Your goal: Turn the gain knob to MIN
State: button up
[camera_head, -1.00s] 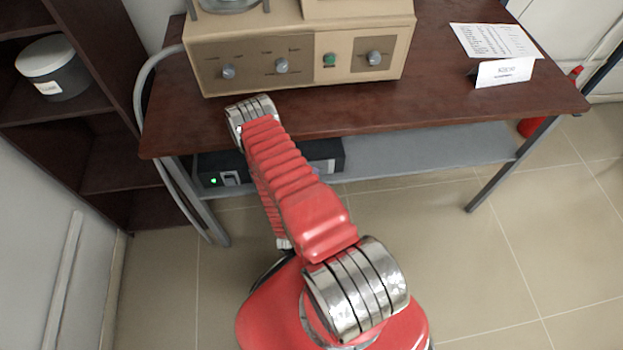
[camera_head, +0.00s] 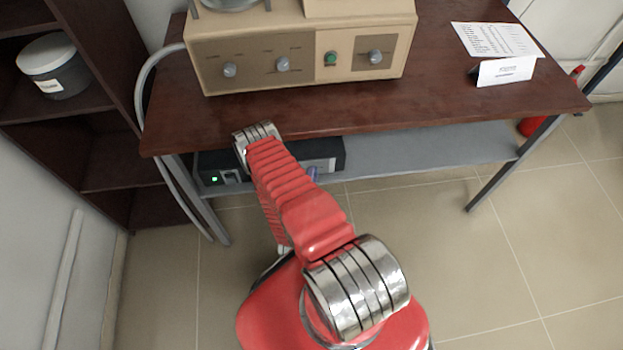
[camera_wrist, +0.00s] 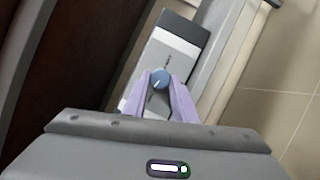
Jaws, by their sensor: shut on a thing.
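A round blue knob (camera_wrist: 160,76) shows in the wrist view on the pale front panel of a black box (camera_wrist: 186,32). A light mark on the knob seems to point down and slightly left. The scale print by it is too small to read. My gripper (camera_wrist: 160,88) has its two lilac fingers shut on the knob, one on each side. In the head view the black box (camera_head: 275,158) is on the grey shelf under the table, with a green light at its left. There my arm hides the knob, and only a bit of lilac finger shows.
The brown tabletop (camera_head: 430,105) overhangs the black box. A beige unit (camera_head: 300,45) with several knobs and a green button stands on it. Grey table legs (camera_head: 510,165) and a hose (camera_head: 150,90) flank the shelf (camera_head: 430,155). Shelving is at the left.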

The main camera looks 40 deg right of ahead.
jog(key=shift+f, duration=0.15)
jog(key=o, duration=1)
jog(key=shift+o, duration=0.2)
jog(key=shift+a, duration=0.15)
jog(key=v, duration=1.3)
jog(key=shift+s, duration=0.25)
jog(key=shift+a, duration=0.2)
